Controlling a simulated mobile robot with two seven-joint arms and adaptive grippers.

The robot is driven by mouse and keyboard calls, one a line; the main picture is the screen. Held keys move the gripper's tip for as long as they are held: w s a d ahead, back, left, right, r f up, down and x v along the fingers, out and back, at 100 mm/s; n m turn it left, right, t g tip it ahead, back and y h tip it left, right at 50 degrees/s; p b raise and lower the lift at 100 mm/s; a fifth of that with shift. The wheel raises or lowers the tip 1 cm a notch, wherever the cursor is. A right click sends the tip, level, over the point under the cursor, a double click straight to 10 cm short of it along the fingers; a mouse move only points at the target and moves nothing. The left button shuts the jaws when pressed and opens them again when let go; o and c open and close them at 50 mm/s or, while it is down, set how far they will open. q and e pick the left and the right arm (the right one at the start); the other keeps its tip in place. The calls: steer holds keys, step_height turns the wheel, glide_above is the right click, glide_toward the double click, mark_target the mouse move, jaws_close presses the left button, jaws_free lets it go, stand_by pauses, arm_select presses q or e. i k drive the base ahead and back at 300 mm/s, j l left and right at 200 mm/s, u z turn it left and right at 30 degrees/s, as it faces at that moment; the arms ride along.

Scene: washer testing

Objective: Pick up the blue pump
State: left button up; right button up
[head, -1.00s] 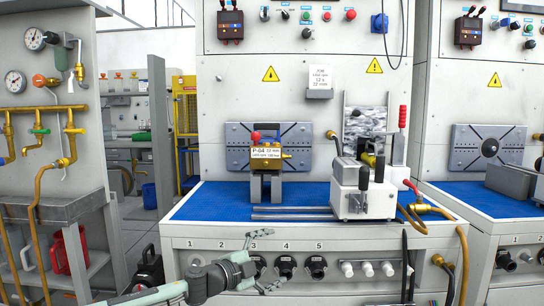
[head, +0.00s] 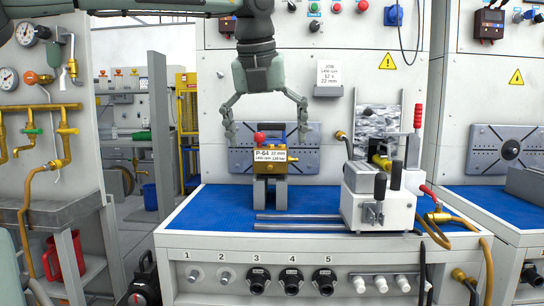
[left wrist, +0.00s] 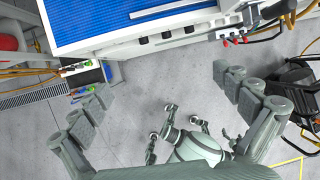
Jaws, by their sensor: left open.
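No pump that is blue shows. A yellow pump (head: 259,153) with a red knob and a white P-64 label sits on a grey stand on the blue bench top in the head view. My left gripper (head: 265,133) hangs from above, fingers down and spread wide, empty. In the head view it frames the pump's top, but the left wrist view shows floor between its fingers (left wrist: 170,108), so it is in front of the bench. A green-grey jointed part of mine, perhaps my right gripper, shows low in the left wrist view; its jaw state is unclear.
A white machine (head: 378,200) with black handles stands right of the pump. Two metal rails (head: 300,221) lie on the blue mat (head: 215,205). A brass pipe panel (head: 40,120) stands at left. Bare floor (left wrist: 130,130) lies below my left gripper.

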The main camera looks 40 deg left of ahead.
mark_target(271, 161)
steer(key=i+j, duration=0.95)
steer(key=j, duration=0.25)
